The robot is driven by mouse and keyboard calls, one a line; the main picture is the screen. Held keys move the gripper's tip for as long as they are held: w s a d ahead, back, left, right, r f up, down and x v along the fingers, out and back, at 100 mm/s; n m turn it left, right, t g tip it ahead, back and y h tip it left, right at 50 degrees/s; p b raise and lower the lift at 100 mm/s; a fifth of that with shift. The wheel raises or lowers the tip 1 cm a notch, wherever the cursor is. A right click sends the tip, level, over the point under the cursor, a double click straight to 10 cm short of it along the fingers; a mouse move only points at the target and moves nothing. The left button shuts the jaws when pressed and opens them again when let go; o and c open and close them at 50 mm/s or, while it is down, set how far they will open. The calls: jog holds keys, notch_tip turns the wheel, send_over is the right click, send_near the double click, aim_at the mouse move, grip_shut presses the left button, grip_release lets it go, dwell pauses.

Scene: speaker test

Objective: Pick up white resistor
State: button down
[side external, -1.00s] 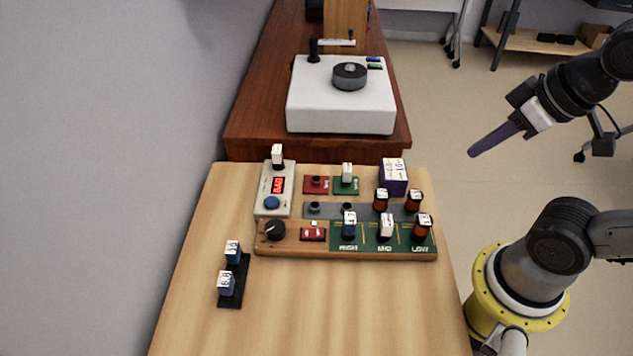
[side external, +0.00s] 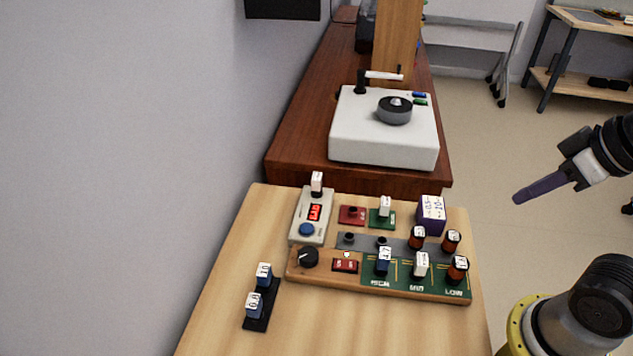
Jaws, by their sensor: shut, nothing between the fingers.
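Another white piece (side external: 385,206) is on the small green pad (side external: 376,223). A third white piece (side external: 420,266) is in the middle section of the wooden and green board (side external: 330,277). My gripper (side external: 519,197) has purple fingers, is shut and empty, and hangs in the air right of the table, apart from all the pieces.
Blue pieces stand on a black strip (side external: 252,323) at the left and one blue piece (side external: 383,262) on the board. Orange-brown pieces (side external: 451,242) and a purple box (side external: 431,214) stand at the right. The front of the table (side external: 340,328) is clear.

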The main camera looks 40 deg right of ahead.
jog(key=c, duration=0.6)
grip_release()
jog(key=shift+o, duration=0.2)
